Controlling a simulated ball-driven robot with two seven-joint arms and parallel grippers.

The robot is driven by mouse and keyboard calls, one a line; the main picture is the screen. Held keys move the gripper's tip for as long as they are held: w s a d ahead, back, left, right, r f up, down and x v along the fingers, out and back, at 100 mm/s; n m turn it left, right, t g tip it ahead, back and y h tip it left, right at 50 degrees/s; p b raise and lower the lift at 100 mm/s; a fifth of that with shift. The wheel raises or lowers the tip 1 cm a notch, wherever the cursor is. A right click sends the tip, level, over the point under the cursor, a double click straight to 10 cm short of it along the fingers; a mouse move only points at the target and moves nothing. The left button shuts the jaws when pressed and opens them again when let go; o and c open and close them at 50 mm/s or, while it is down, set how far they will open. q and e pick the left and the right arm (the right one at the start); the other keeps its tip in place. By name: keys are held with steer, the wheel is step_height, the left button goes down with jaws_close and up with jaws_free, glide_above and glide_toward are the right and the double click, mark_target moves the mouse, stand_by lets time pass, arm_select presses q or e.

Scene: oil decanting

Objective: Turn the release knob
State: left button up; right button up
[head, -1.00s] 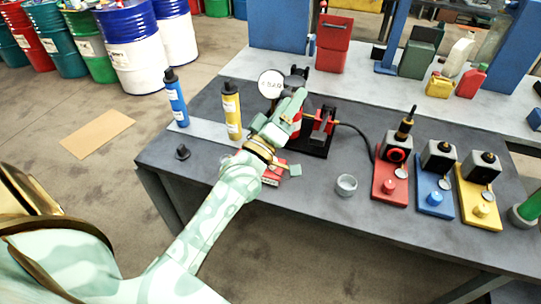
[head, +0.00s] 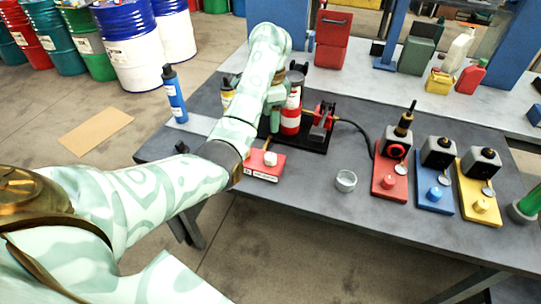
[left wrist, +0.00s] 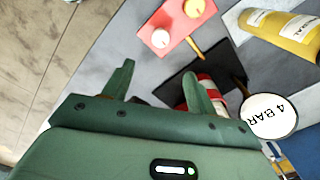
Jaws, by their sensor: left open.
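A small red box with a label (head: 264,176) lies near the table's front edge, with a white knob (head: 270,158) on top. In the left wrist view the red box (left wrist: 178,24) carries a white knob (left wrist: 161,38) and a cream one (left wrist: 194,8). No readable text marks either as the release knob. My left gripper (head: 273,122) points down just beyond the box, beside the red-and-white cylinder (head: 291,118). In the left wrist view its fingers (left wrist: 157,85) are apart with nothing between them. My right gripper is not in view.
A round gauge reading 4 BAR (left wrist: 270,115) is close to the left gripper. A glass dish (head: 346,181) and red (head: 388,195), blue and yellow stands are to the right.

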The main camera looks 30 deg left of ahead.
mark_target(271, 156)
arm_select(q)
step_height(271, 156, down, 16)
steer(key=b, duration=0.9)
steer(key=shift+r, duration=0.15)
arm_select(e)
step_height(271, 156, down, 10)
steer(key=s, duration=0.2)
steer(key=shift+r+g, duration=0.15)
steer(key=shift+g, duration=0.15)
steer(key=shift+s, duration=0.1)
arm_select(q)
steer(key=c, duration=1)
